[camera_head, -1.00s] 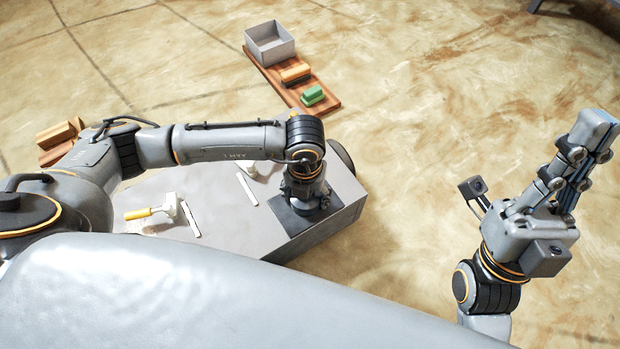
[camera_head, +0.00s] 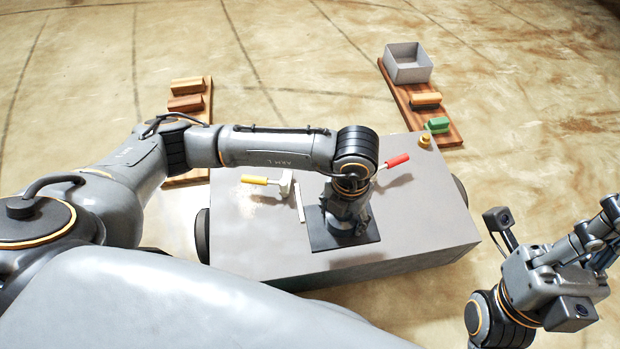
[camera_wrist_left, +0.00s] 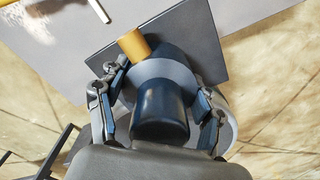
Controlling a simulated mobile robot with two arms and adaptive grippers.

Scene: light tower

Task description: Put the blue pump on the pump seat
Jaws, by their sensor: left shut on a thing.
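The blue pump (camera_wrist_left: 160,108), with a grey ring and an orange-yellow stub, sits between the two fingers of my left gripper (camera_wrist_left: 158,115). The gripper is shut on it. A dark square plate (camera_wrist_left: 195,30), which looks like the pump seat, shows beneath the pump in the left wrist view. In the head view my left gripper (camera_head: 346,218) points down over this plate (camera_head: 320,240) and hides the pump. I cannot tell whether the pump touches the plate. My right gripper (camera_head: 597,243) is at the right edge, away from the grey box, with its fingertips cut off.
The plate lies on a grey wheeled box (camera_head: 425,210). A yellow-handled lever (camera_head: 257,180), a red-handled lever (camera_head: 395,162) and a brass knob (camera_head: 424,141) are on it. Wooden boards with blocks lie behind, and a grey bin (camera_head: 407,63) stands back right.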

